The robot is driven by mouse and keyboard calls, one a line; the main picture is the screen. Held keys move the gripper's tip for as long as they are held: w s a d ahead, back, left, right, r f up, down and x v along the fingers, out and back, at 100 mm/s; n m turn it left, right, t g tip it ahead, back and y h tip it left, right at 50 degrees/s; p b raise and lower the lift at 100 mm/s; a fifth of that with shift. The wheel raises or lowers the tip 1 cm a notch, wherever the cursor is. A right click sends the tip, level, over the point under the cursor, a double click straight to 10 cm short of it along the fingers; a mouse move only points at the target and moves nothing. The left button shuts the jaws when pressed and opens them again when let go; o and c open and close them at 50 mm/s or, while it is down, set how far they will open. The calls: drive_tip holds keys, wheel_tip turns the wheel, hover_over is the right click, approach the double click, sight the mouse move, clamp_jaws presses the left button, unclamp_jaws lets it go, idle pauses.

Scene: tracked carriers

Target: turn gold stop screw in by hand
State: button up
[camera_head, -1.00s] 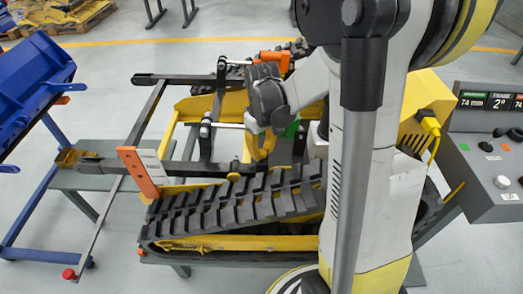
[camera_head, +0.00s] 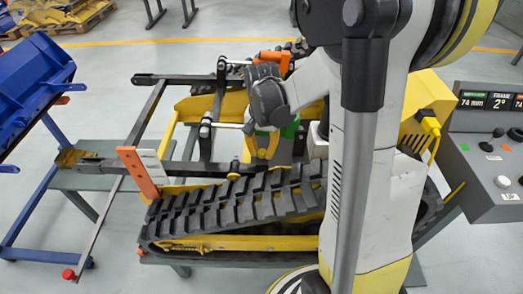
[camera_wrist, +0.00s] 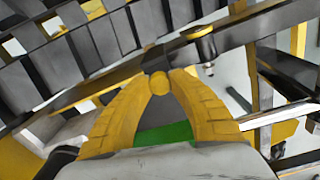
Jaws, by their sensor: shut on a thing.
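My gripper (camera_head: 264,153) is low over the frame, just behind the near black track (camera_head: 240,200). In the wrist view, the yellow fingers of my gripper (camera_wrist: 159,82) are closed at the tips on a small round gold head, the gold stop screw (camera_wrist: 159,83). The screw sits at a dark bar, and its shank is hidden. In the head view my fingers hide the screw.
An orange-and-white upright (camera_head: 138,170) stands left of the track. A black linkage (camera_head: 206,130) rises close to my gripper's left. A blue rack (camera_head: 35,95) is at far left. A control console (camera_head: 490,150) with a lit display is at right.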

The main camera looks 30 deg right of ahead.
drive_tip(key=m, duration=0.3)
drive_tip(key=shift+m, duration=0.4)
drive_tip(key=m, duration=0.4)
drive_tip(key=shift+m, duration=0.4)
drive_tip(key=o, duration=1)
